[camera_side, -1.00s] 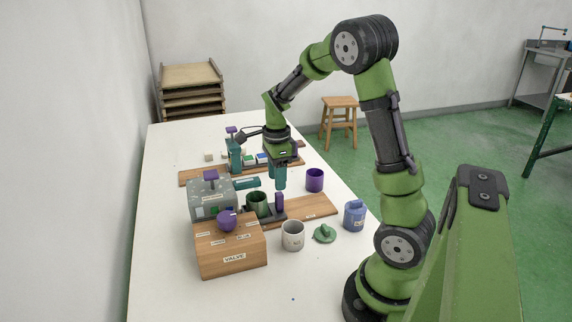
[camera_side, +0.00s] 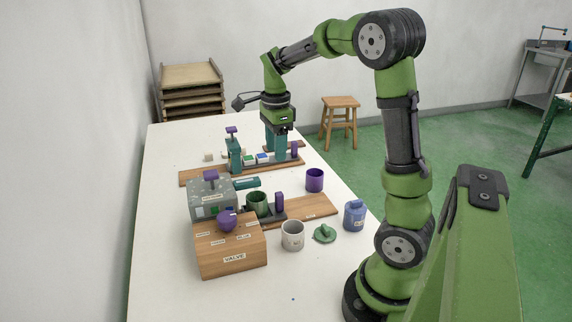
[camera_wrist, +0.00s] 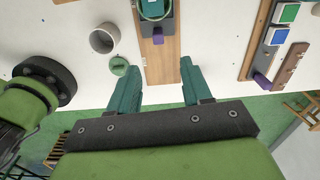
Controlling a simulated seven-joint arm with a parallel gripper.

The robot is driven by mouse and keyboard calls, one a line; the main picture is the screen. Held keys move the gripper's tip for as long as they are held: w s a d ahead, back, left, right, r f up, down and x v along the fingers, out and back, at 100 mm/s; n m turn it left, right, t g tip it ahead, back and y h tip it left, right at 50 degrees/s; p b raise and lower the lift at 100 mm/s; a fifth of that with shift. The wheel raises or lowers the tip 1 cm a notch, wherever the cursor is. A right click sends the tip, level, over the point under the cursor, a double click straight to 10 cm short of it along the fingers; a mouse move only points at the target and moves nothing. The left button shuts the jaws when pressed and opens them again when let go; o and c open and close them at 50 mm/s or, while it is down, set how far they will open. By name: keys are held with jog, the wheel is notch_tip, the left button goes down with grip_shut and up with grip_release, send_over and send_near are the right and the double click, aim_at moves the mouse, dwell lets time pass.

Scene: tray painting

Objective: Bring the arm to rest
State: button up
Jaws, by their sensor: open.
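My gripper (camera_side: 277,142) hangs above the far part of the white table, its teal fingers pointing down. In the wrist view my gripper (camera_wrist: 160,88) shows two teal fingers spread apart with nothing between them. It is open and empty. In the side view the fingers overlap the far wooden board (camera_side: 200,176), and I cannot tell their exact height above it. My arm arches up from its base at the right and reaches over the table.
A wooden valve box (camera_side: 230,254), a grey box (camera_side: 209,205), a dark green cup (camera_side: 257,203), a pale mug (camera_side: 292,236), a green lid (camera_side: 324,233), a blue jar (camera_side: 355,215) and a purple cup (camera_side: 314,180) stand nearer. The table's near left area is clear.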

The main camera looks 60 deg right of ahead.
jog(key=s+a+r+n+t, duration=0.1)
jog(key=s+a+n+t, duration=0.1)
jog(key=a+n, duration=0.5)
jog(key=s+a+r+n+t+y, duration=0.1)
jog(key=s+a+r+n+t, duration=0.1)
jog(key=s+a+n, duration=0.2)
jog(key=s+a+r+n+t+y, duration=0.1)
jog(key=s+a+r+n+t, duration=0.1)
jog(key=a+n, duration=0.8)
jog(key=shift+s+n+t, duration=0.5)
jog(key=shift+s, duration=0.5)
